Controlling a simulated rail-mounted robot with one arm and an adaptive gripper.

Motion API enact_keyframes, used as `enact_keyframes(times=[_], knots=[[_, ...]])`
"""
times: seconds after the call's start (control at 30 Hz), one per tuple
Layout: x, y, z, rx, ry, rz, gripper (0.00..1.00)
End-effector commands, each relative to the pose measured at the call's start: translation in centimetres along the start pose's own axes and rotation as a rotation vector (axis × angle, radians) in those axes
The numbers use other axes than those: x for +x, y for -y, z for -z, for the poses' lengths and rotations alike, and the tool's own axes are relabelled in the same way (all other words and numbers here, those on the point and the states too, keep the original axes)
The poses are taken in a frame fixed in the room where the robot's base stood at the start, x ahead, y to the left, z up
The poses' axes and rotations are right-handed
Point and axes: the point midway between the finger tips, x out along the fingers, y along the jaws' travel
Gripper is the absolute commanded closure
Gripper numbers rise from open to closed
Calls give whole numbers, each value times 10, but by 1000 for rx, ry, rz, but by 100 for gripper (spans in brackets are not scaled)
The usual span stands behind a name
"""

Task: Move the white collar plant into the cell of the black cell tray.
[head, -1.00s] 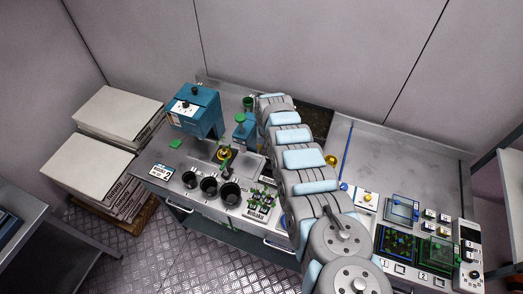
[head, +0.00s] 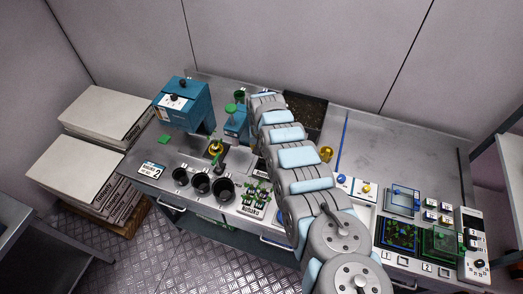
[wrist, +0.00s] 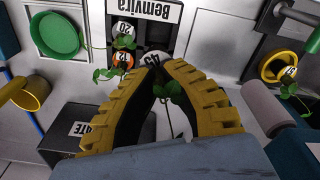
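A pale collar numbered 45 (wrist: 152,58) shows at the tips, with green leaves (wrist: 168,90) between the fingers. This seems to be the white collar plant; its lower end is hidden. A white 20 collar (wrist: 123,28) and an orange 12 collar (wrist: 121,60) carry plants beside the label.
A yellow pot (wrist: 280,65) with a plant lies to the right in the wrist view, a green disc (wrist: 55,35) to the left. Black cups (head: 201,184) line the front edge. A blue machine (head: 183,105) stands at the back left. My arm hides the bench's middle.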

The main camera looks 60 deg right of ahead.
Motion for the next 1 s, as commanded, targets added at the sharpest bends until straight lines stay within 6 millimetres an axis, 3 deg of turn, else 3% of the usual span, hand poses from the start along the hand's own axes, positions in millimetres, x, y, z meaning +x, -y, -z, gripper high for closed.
enact_keyframes(times=[1.0], knots=[[67, 2, -3, -1, 0, 0, 100]])
